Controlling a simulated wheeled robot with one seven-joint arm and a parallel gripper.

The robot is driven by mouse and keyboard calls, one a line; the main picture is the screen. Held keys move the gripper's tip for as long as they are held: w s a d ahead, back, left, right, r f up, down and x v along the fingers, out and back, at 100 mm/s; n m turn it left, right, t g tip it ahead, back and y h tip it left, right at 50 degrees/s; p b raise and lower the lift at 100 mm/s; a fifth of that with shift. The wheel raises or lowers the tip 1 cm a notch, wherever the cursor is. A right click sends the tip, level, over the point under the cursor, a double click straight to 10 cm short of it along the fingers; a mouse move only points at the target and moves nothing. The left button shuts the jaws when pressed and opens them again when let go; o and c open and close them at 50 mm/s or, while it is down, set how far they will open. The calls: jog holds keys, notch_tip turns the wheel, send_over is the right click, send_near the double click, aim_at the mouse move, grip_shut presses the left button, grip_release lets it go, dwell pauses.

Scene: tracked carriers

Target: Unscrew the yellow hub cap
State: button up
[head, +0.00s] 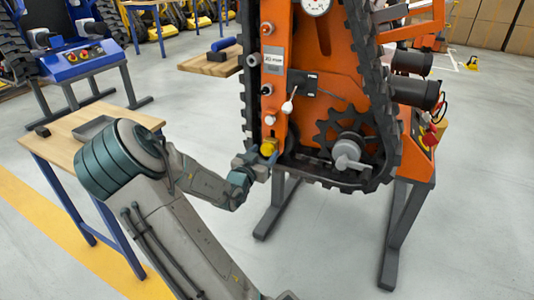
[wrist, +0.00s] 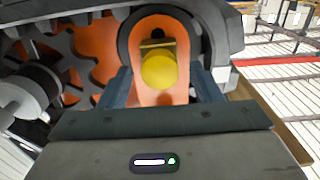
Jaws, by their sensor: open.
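The yellow hub cap (head: 268,147) sits low on the left side of the orange tracked carrier (head: 335,75), within the black track. In the wrist view the round yellow hub cap (wrist: 159,70) is on an orange plate, with a darker yellow part behind it. My gripper (head: 256,163) is right beside the cap in the head view. In the wrist view its two dark fingers (wrist: 165,86) stand apart on either side of the cap, with gaps between them and it. The gripper is open and holds nothing.
A toothed sprocket with a grey hub (head: 347,153) is right of the cap. A white-tipped lever (head: 288,106) is above it. The floor between the stand legs is clear.

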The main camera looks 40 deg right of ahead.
jog(key=c, duration=0.8)
jog(key=shift+r+n+p, duration=0.25)
jog(key=shift+n+p, duration=0.35)
jog(key=shift+p, duration=0.35)
jog(key=shift+r+n+p, duration=0.1)
jog(key=shift+n+p, duration=0.6)
jog(key=n+p, duration=0.3)
jog(key=shift+n, duration=0.4)
jog(key=shift+n+p, duration=1.05)
jog(key=shift+n, duration=0.05)
jog(key=shift+f+n, duration=0.4)
jog(key=shift+n, duration=0.2)
jog(key=shift+r, duration=0.1)
